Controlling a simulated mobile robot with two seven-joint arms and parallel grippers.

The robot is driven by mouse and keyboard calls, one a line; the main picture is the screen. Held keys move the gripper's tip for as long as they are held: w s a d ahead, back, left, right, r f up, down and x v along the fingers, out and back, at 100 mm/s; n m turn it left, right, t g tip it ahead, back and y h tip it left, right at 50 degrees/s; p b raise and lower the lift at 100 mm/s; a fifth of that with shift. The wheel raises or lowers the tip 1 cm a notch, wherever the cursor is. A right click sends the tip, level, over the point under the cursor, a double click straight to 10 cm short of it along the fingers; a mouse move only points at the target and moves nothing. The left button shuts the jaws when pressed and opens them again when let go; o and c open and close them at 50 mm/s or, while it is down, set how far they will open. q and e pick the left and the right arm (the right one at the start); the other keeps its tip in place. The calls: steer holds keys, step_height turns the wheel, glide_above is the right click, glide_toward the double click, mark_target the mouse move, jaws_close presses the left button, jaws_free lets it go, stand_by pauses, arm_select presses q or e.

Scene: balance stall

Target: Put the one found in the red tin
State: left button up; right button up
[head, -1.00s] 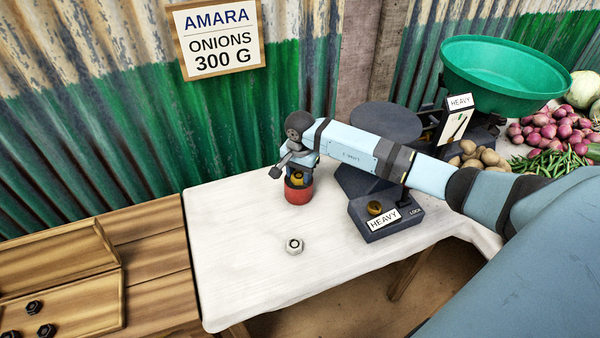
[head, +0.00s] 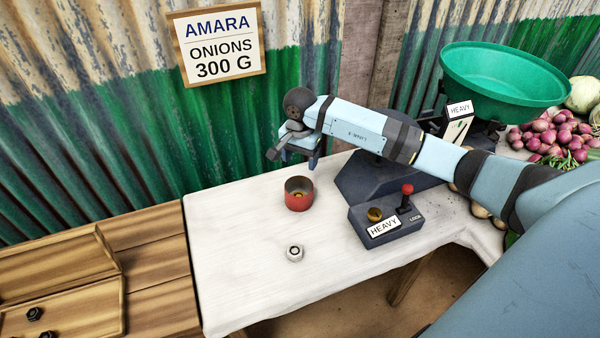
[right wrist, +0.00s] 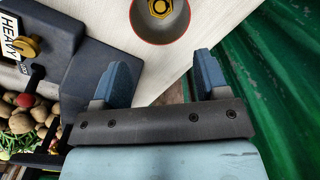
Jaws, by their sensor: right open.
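The red tin (head: 299,201) stands upright on the white-topped table (head: 235,250). A brass-coloured nut lies inside it; the right wrist view shows the nut (right wrist: 160,8) on the tin's floor. My right gripper (head: 300,160) is raised behind the tin, clear of it. In the right wrist view its two blue fingers (right wrist: 160,75) are apart with nothing between them, and the tin (right wrist: 160,35) lies beyond the tips. A silvery nut (head: 295,253) lies on the table in front of the tin. My left gripper is not seen.
A dark balance base with a HEAVY label (head: 384,227), a brass-coloured piece and a red-knobbed lever (head: 406,192) stands right of the tin. A green pan (head: 505,82) is behind, near vegetables. A wooden tray (head: 70,300) with dark nuts is at left. The table's front left is clear.

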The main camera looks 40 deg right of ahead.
steer(key=shift+w+r, duration=0.1)
steer(key=shift+r, duration=1.8)
